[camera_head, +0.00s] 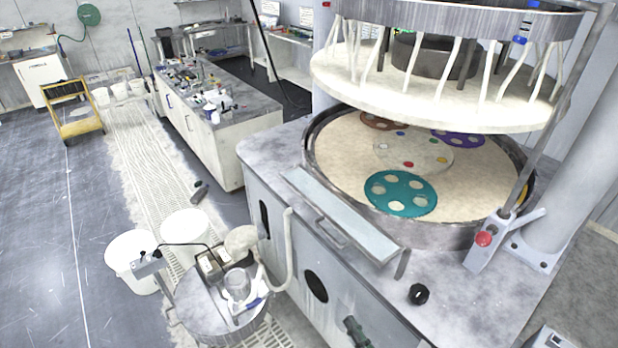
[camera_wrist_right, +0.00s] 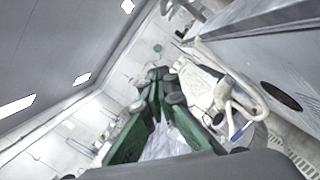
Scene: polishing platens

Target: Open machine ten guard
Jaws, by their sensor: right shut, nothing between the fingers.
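The polishing machine (camera_head: 440,262) stands at the right with its upper platen raised (camera_head: 430,95). A long pale panel with a bar handle (camera_head: 335,212), which looks like the guard, lies tilted along the front edge below the round lower platen (camera_head: 335,165). I cannot read a machine number. My right gripper (camera_head: 352,322) shows at the bottom, in front of the cabinet face, below and apart from the panel. In the right wrist view its green fingers (camera_wrist_right: 160,74) meet at the tips with nothing between them. My left gripper is not in view.
A round stand (camera_head: 205,318) with a jug and pale hose is left of the cabinet, with white buckets (camera_head: 130,255) beside it. A red knob (camera_head: 484,239) and black knob (camera_head: 419,294) are on the machine top. Open floor lies further left.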

